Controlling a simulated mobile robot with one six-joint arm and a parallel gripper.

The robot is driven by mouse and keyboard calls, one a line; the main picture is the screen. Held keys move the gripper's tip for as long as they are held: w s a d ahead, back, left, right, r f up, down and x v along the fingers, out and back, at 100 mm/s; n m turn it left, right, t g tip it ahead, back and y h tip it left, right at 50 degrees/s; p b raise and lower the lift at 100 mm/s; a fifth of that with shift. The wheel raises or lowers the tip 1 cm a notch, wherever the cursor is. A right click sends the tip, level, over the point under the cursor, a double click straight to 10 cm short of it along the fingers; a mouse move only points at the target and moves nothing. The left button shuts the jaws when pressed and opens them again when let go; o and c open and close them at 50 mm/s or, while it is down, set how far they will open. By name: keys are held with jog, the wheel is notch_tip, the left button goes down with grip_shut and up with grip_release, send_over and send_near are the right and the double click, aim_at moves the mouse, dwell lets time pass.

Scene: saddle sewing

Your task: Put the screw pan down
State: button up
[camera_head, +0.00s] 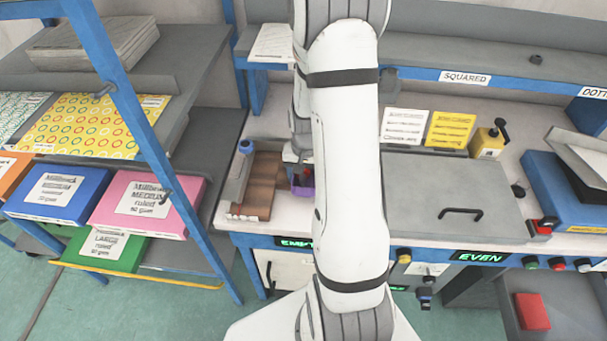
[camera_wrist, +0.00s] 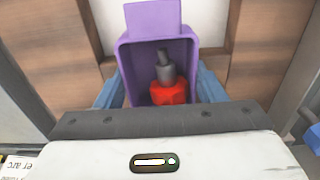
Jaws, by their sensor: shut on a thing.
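The screw pan (camera_wrist: 152,18) is a small purple tray with a raised back tab. My gripper (camera_wrist: 159,90) is shut on it, with a blue finger against each side. A red piece with a grey shaft (camera_wrist: 167,92) is inside the pan. In the head view, the purple pan (camera_head: 303,191) shows just left of my white arm, over the left part of the workbench. My arm hides part of the gripper there. I cannot tell whether the pan touches the surface below.
A brown wooden-looking block (camera_head: 259,186) is left of the pan, beside a grey device with a blue knob (camera_head: 246,146). A grey cover plate with a handle (camera_head: 440,187) lies right of my arm. A blue-framed shelf with paper boxes (camera_head: 150,204) stands at left.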

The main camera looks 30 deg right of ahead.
jog(key=shift+f, duration=0.2)
jog(key=o, duration=1)
jog(key=shift+r, duration=0.1)
